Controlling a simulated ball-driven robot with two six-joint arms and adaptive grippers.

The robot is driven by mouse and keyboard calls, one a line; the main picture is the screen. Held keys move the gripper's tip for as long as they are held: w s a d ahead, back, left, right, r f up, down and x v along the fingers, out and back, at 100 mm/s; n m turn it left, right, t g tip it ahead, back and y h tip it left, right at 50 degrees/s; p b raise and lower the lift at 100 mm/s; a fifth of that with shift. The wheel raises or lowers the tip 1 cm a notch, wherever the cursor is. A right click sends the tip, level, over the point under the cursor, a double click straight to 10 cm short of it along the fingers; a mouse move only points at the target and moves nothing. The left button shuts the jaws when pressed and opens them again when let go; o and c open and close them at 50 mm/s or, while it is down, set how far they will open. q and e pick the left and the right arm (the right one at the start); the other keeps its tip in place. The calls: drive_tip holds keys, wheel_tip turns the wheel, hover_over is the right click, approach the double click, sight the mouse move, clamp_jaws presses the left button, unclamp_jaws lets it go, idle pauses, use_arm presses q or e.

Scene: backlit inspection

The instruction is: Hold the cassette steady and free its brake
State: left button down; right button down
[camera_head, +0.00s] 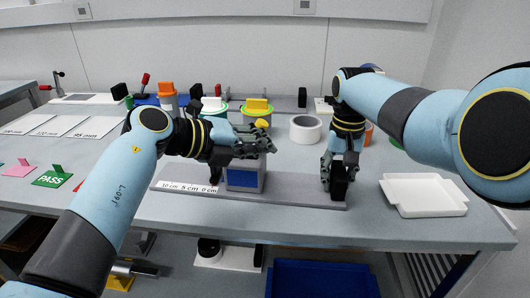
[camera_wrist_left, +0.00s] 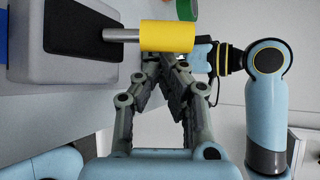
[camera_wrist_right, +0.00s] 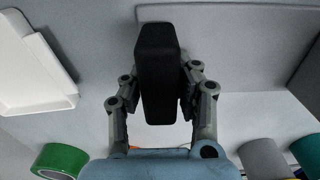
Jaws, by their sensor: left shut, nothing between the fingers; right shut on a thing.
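The cassette (camera_head: 243,180) is a grey box with a blue front panel on a long grey board (camera_head: 290,190); my left gripper partly hides it in the head view. In the left wrist view the cassette (camera_wrist_left: 70,40) has a black top pad, and a metal rod with a yellow knob (camera_wrist_left: 167,36) sticks out. My left gripper (camera_head: 268,146) is shut and empty, its fingertips (camera_wrist_left: 172,66) close beside the knob; I cannot tell if they touch. My right gripper (camera_head: 341,178) is shut on a black block (camera_wrist_right: 158,75) at the board's right end.
A white tray (camera_head: 424,194) lies at the right of the table. A white ring (camera_head: 305,129) and several coloured pots stand behind the cassette. A green PASS sign (camera_head: 53,176) stands at the left. A blue bin (camera_head: 322,280) is below the front edge.

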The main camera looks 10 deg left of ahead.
sight(257, 124)
use_arm(q)
drive_tip(key=shift+a+r+n+h, duration=0.35)
drive_tip(key=shift+a+n+h, duration=0.15)
drive_tip(key=shift+h, duration=0.5)
use_arm(e)
drive_tip(key=shift+s+f, duration=0.2)
drive_tip(key=shift+f, duration=0.05)
use_arm(q)
drive_tip(key=a+n+t+h, duration=0.2)
drive_tip(key=shift+w+r+h, duration=0.1)
drive_tip(key=shift+r+h, duration=0.25)
drive_tip(key=shift+h, duration=0.05)
drive_tip(key=a+n+t+h, duration=0.2)
drive_tip(key=n, duration=0.1)
drive_tip(key=shift+a, duration=0.1)
drive_tip(key=shift+w+a+n+t, duration=0.1)
drive_tip(key=shift+a+n+t, duration=0.2)
drive_tip(key=shift+a+t, duration=0.15)
drive_tip(key=shift+a, duration=0.1)
idle(0.5)
drive_tip(key=s+a+f, duration=0.2)
drive_tip(key=s+a, duration=0.2)
drive_tip(key=s, duration=0.4)
drive_tip(key=shift+a+f, duration=0.15)
drive_tip(key=shift+a, duration=0.05)
drive_tip(key=shift+s, duration=0.1)
use_arm(e)
drive_tip(key=shift+r, duration=0.1)
